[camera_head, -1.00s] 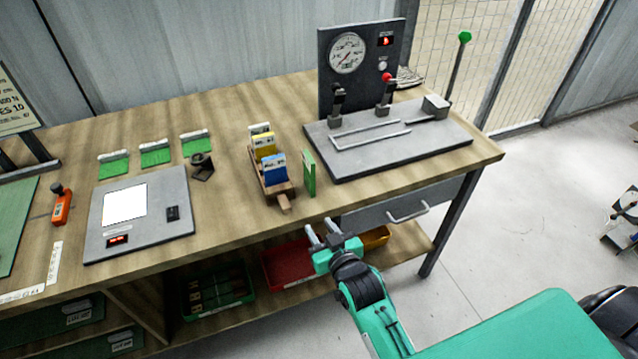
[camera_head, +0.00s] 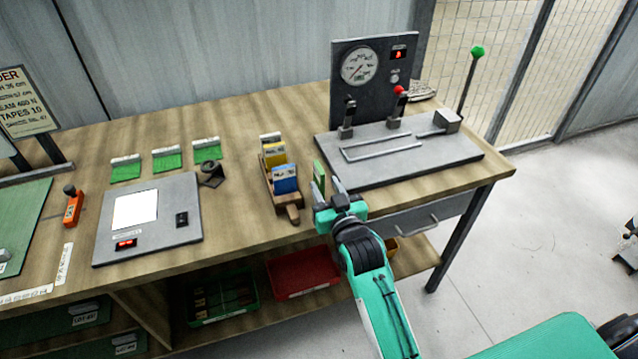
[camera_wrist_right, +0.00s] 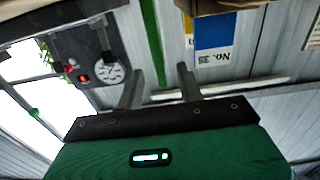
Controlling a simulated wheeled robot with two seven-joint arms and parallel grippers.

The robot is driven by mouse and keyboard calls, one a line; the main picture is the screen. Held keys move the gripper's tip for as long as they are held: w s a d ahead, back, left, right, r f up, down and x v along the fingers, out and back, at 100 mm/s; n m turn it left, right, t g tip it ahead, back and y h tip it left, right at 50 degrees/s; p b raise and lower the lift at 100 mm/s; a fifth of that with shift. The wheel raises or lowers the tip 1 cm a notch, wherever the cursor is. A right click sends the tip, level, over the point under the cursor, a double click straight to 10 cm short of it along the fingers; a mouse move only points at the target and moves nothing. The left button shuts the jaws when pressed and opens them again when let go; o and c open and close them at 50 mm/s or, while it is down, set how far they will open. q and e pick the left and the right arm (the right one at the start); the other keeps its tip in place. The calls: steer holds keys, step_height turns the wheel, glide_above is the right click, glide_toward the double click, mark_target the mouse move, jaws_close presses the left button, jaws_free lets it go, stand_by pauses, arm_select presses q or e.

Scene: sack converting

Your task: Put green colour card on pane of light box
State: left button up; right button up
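The green colour card (camera_head: 319,176) stands upright on the bench, just right of the wooden card rack. In the right wrist view it is a thin green strip (camera_wrist_right: 150,40) seen edge-on, lined up with the gap between my fingers. My right gripper (camera_head: 328,190) is open at the bench's front edge, close to the card; its fingers (camera_wrist_right: 158,85) look apart, and neither clearly touches the card. The fingers hide the card's lower part in the head view. The grey light box (camera_head: 180,232) lies at left with its lit white pane (camera_head: 135,210) bare. My left gripper is out of view.
The wooden rack (camera_head: 293,213) holds blue, yellow and white cards, close left of my gripper. A grey gauge stand with levers (camera_head: 400,165) is close on the right. Swatches (camera_head: 166,159) and a black loupe-like item (camera_head: 211,174) lie behind the light box.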

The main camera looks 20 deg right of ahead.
steer(key=shift+w+r, duration=0.1)
steer(key=shift+w, duration=0.25)
steer(key=w+p, duration=0.1)
steer(key=w, duration=0.3)
steer(key=shift+w+a, duration=0.15)
steer(key=shift+w, duration=0.15)
steer(key=shift+c, duration=0.7)
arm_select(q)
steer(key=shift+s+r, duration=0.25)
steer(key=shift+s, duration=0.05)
arm_select(e)
jaws_close()
